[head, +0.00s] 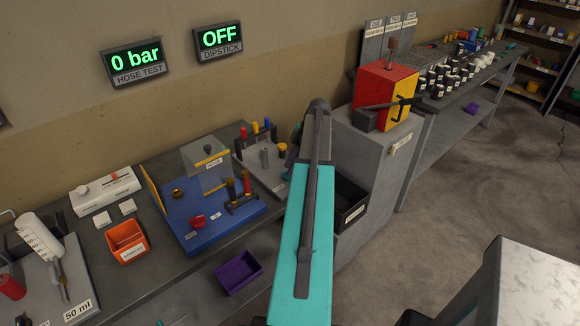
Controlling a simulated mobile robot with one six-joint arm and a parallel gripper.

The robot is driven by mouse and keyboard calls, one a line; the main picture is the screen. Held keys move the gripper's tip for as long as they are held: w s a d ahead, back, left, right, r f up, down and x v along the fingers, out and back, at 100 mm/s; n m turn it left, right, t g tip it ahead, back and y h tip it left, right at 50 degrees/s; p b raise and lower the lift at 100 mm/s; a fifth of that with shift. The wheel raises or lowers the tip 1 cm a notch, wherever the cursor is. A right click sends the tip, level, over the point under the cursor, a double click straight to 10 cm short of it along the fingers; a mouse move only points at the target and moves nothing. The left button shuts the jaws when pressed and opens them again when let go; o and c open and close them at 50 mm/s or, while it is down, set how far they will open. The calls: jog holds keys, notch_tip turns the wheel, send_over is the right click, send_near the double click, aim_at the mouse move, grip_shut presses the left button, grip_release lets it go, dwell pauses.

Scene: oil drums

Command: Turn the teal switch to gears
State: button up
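I cannot make out a teal switch or a gears marking for certain. A small dark teal shape (291,157) shows just left of my raised arm, beside the grey plate with coloured handles. I cannot tell whether it is the switch or part of my wrist. My own teal and dark grey arm stands up through the middle of the head view and covers part of the bench's right end. My gripper's fingertips are not visible.
A blue board (205,237) with red knobs and a clear box lies on the bench, near an orange bin (127,245). A red and yellow box (385,92) stands on a grey cabinet (372,150). Wall displays read "0 bar" (135,63) and "OFF" (219,40).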

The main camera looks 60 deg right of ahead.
jog(key=shift+w+a+f, duration=0.15)
jog(key=shift+f, duration=0.45)
grip_shut()
